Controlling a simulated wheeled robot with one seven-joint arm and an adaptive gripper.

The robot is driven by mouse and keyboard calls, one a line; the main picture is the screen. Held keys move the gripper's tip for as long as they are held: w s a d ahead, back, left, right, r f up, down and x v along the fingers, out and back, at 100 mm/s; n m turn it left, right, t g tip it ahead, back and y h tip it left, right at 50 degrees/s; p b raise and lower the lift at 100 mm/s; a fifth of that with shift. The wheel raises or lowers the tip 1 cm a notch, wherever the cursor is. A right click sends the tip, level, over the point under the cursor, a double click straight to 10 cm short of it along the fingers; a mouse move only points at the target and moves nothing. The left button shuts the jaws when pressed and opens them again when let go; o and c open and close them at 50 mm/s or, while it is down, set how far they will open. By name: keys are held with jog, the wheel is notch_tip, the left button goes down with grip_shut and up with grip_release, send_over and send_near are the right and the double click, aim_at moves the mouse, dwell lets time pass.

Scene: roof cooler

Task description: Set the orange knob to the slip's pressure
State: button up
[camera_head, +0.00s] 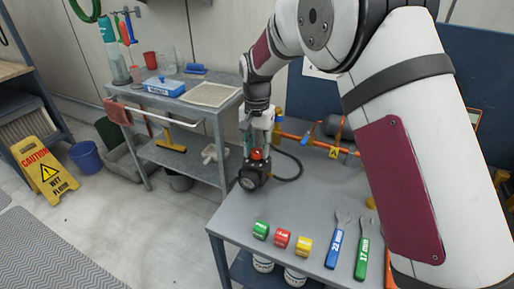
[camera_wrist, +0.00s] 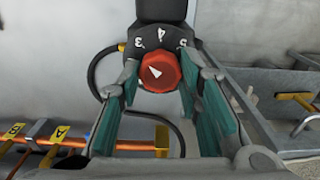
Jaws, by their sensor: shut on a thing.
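The orange knob (camera_wrist: 160,72) looks red-orange and sits on a black dial body (camera_wrist: 161,12) marked 3, 4 and 5. A white pointer on the knob points up and left in the wrist view, toward the side of the 3; its exact reading is unclear. My gripper (camera_wrist: 160,85) has its green-padded fingers on both sides of the knob, shut on it. In the head view my gripper (camera_head: 257,143) reaches down to the knob (camera_head: 257,154) above a black round gauge (camera_head: 250,179) at the bench's left edge. A white sheet (camera_head: 318,71) on the blue board is mostly behind my arm; no writing is readable.
The grey bench (camera_head: 300,207) holds green, red and yellow rolls (camera_head: 282,238), a blue wrench (camera_head: 337,240) and a green wrench (camera_head: 363,247). An orange pipe (camera_head: 298,137) with tags A and B and a black hose (camera_head: 291,166) lie behind. A cart (camera_head: 213,113) stands left.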

aim_at(257, 151)
jog(key=o, duration=1.2)
jog(key=shift+r, duration=0.15)
notch_tip(257, 151, up, 12)
jog(key=shift+f, duration=0.15)
